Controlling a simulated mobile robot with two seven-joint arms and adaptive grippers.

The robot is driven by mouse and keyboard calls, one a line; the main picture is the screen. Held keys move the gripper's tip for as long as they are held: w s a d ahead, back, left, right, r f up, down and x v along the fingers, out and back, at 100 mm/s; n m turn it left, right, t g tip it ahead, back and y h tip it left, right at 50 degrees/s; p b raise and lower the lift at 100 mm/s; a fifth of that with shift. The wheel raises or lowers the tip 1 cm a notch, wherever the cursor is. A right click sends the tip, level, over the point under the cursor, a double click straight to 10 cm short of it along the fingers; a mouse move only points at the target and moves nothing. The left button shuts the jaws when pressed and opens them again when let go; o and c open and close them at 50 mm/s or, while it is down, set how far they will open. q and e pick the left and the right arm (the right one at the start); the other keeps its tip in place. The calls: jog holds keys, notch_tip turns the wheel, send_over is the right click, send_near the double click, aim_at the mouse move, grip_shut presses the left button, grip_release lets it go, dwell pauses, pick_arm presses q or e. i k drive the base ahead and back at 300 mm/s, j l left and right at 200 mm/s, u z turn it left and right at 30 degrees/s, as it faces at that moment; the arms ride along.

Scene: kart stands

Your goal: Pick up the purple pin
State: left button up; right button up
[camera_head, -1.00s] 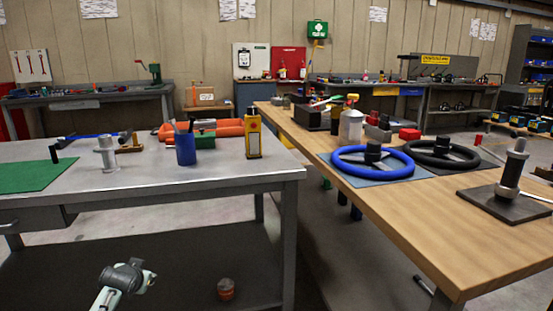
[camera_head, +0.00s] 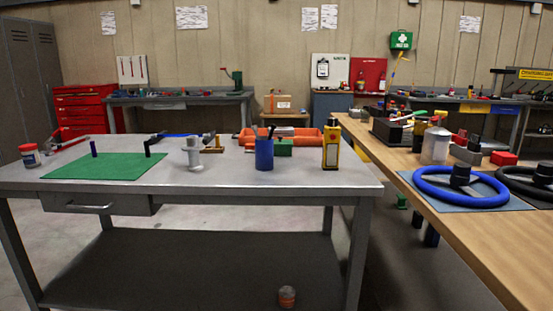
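The purple pin (camera_head: 94,148) is a small dark purple upright peg. It stands on the left part of the green mat (camera_head: 115,172), which lies on the grey metal table. A black bent piece (camera_head: 150,147) rises from the mat's back right area. No gripper of mine shows in the head view.
A wooden table (camera_head: 470,240) with blue and black steering wheels stands at right.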

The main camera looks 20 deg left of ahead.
aim_at(92, 145)
jog(key=u, duration=0.75)
jog(key=i+j+u, duration=0.45)
jog(key=i+u, duration=0.3)
jog(key=i+j, duration=0.15)
jog(key=i, duration=0.5)
jog(key=j+z, duration=0.15)
jog(key=j, duration=0.3)
jog(key=k+j+z, duration=0.15)
jog(key=j, duration=0.3)
jog(key=j+z, duration=0.15)
jog(key=j, duration=0.3)
jog(key=k+j+z, duration=0.15)
jog(key=j, duration=0.25)
